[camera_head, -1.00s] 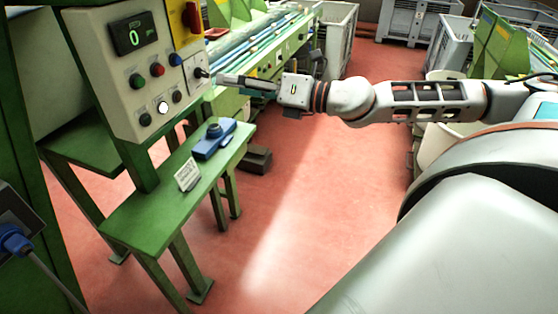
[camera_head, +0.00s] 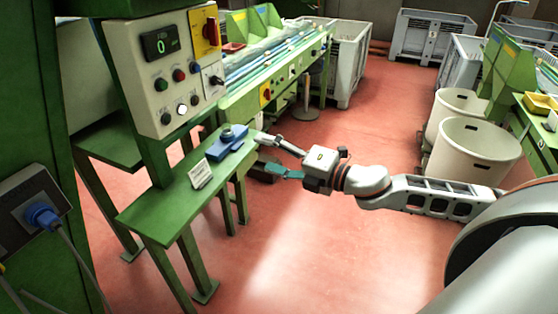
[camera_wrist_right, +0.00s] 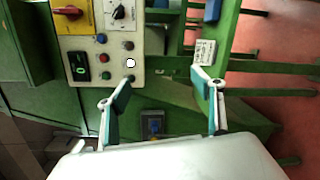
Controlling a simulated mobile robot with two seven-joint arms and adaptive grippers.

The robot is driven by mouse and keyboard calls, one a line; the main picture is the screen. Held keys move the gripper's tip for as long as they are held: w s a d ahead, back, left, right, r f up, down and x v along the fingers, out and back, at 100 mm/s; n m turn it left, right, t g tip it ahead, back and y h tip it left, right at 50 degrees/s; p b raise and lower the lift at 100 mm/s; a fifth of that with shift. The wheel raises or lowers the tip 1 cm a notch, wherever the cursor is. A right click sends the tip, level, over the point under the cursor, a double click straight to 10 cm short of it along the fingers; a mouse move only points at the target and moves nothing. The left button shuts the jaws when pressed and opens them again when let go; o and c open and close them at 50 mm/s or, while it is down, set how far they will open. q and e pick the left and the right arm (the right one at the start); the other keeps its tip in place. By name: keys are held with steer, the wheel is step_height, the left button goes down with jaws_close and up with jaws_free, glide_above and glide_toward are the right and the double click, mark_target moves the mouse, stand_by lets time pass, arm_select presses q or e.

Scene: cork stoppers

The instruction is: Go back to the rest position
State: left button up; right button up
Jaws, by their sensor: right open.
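My right gripper (camera_head: 280,157) is open and empty in the head view, beside the right end of the small green table. Its two spread fingers with teal pads also show in the right wrist view (camera_wrist_right: 163,107). The control panel (camera_head: 165,75), with a lit display, buttons, a black switch and a red knob, stands to the upper left, apart from the gripper. It also shows in the wrist view (camera_wrist_right: 113,62). My left gripper is in neither view.
A blue device (camera_head: 228,143) and a small white card (camera_head: 201,173) stand on the green table (camera_head: 150,217). White bins (camera_head: 472,150) stand at the right, and grey crates (camera_head: 430,37) at the back. The red floor in the middle is clear.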

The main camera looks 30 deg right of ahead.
steer(key=shift+s+f, duration=0.25)
steer(key=shift+f, duration=0.05)
steer(key=shift+m, duration=0.3)
steer(key=s+a+f+m+g+h, duration=0.1)
steer(key=s+a+f+m+h, duration=0.1)
steer(key=s+f+m, duration=0.5)
steer(key=s+a+f+m+g+h, duration=0.1)
steer(key=s+a+f+m, duration=0.2)
steer(key=s+f+m, duration=0.4)
steer(key=s+a+f+m+g+h, duration=0.2)
steer(key=s+f+m, duration=0.5)
steer(key=f, duration=1.4)
steer(key=shift+s+a+m+h, duration=0.25)
steer(key=shift+s+m+h, duration=0.05)
steer(key=shift+s+m, duration=0.1)
steer(key=shift+w+f, duration=0.1)
